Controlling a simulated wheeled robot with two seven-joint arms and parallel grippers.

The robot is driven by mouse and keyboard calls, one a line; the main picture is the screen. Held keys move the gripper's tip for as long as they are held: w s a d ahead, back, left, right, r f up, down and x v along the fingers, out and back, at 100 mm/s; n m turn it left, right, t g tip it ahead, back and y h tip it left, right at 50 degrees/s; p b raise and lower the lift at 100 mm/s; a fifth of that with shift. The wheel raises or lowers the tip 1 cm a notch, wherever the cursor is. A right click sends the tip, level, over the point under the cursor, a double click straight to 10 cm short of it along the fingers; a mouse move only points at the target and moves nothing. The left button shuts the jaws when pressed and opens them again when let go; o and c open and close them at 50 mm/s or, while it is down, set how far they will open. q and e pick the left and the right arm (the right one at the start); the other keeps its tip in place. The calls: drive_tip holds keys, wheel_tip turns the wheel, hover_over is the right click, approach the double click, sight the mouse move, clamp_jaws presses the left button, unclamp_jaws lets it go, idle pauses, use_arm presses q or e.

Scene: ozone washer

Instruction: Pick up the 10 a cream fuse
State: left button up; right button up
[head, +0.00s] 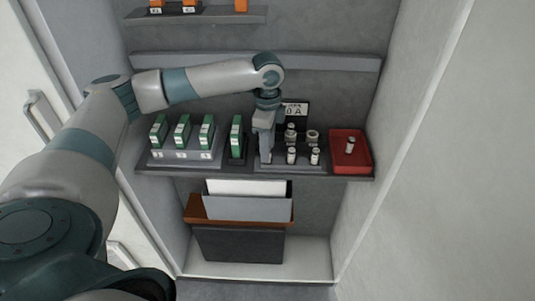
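Several small pale fuses with metal ends stand upright in a dark holder (290,168) on the shelf, among them a front fuse (291,156) and another beside it (315,156). A sign (296,110) behind them reads "0 A", its left part hidden by my arm. One more pale fuse (350,145) is in the red tray at the right. My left gripper (266,157) points down at the left end of the holder, left of the visible fuses. Its fingers are too small to tell open from shut, and it may hide a fuse. My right gripper is not in view.
Green modules (182,134) stand in a grey rack left of the holder, with a single green one (236,138) close to my gripper. The red tray (364,165) is at the shelf's right end. Cabinet walls close both sides.

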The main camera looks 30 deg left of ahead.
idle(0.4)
use_arm(q)
clamp_jaws()
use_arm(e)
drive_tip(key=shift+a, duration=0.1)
